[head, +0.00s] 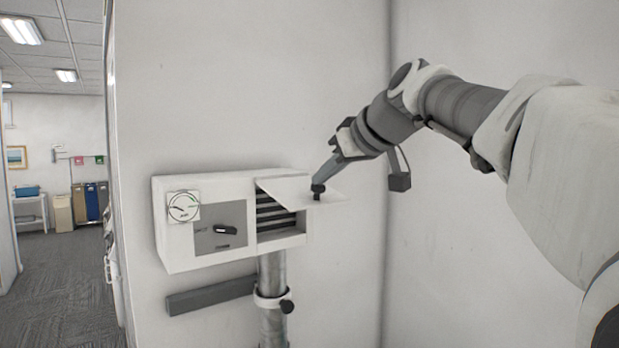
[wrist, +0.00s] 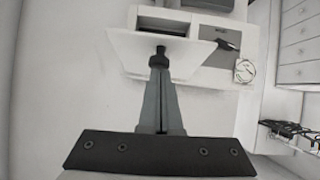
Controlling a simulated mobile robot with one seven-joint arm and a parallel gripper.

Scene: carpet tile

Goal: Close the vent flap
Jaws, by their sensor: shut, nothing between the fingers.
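The vent flap (head: 292,188) is a thin white panel on the right part of a white wall box (head: 225,184). It stands open, jutting out from the top of the opening, with dark louvre slats (head: 274,215) showing below it. My gripper (head: 318,190) is shut and empty, with its dark tip at the outer part of the flap. In the wrist view the shut fingers (wrist: 160,57) overlap the flap (wrist: 195,50). I cannot tell whether the tip touches it. A small dark piece at the tip may be part of the flap.
The box also carries a round dial (head: 184,206) and a grey panel with a black knob (head: 225,230). A metal pipe (head: 272,315) with a clamp runs below it, beside a grey bar (head: 210,297). A wall corner stands right of the box. Open carpeted floor (head: 55,270) lies far left.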

